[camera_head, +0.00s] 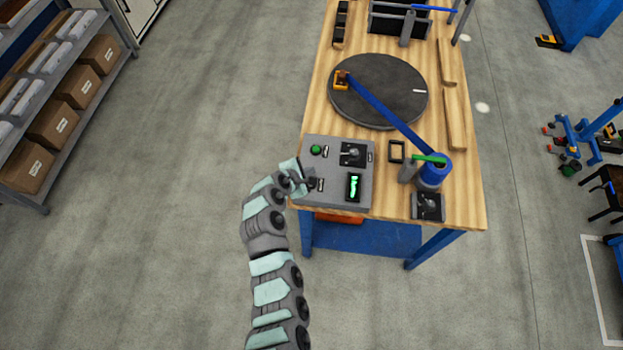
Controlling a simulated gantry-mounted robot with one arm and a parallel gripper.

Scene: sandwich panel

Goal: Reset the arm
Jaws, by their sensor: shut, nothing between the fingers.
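A small blue arm (390,122) stands on the wooden table. Its blue cylindrical base (434,174) is at the right front, with a green bar on top. Its orange end (342,80) reaches over the left edge of a dark round disc (380,90). A grey control panel (334,193) sits at the table's front left corner. It carries a green round button (316,149), a black switch unit with a lever (353,153) and a green-lit rocker (354,187). My gripper (311,184) is shut and empty at the panel's left side; I cannot tell if it touches.
Another lever unit (428,206) stands at the table's front right. A black square frame (397,151) lies beside the panel. Wooden strips (454,118) line the right side. Shelves with boxes (55,125) stand at far left. The floor left of the table is clear.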

